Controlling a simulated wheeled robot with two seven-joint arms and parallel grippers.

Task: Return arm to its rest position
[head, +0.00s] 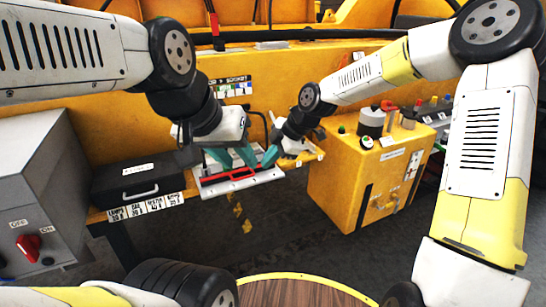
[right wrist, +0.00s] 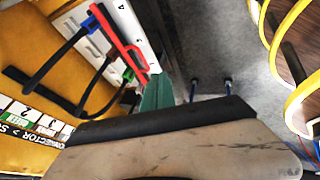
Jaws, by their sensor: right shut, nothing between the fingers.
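In the head view my right arm comes in from the right. My right gripper (head: 270,156) is shut and empty, its teal fingertips just above the right part of a white panel (head: 262,179). In the right wrist view the shut teal fingers (right wrist: 157,94) point up, beside a red bar (right wrist: 118,38) on the panel's edge. My left gripper (head: 233,158) is over the same panel, left of the right one. Its teal fingers show, but whether they hold anything is unclear. The red bar also shows in the head view (head: 228,174), below the left fingers.
A black case (head: 140,178) lies on the yellow ledge at left, next to a grey box with a red switch (head: 28,245). A yellow cabinet (head: 350,195) with buttons stands at right. A round wooden top (head: 300,292) is in front. Dark floor lies between.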

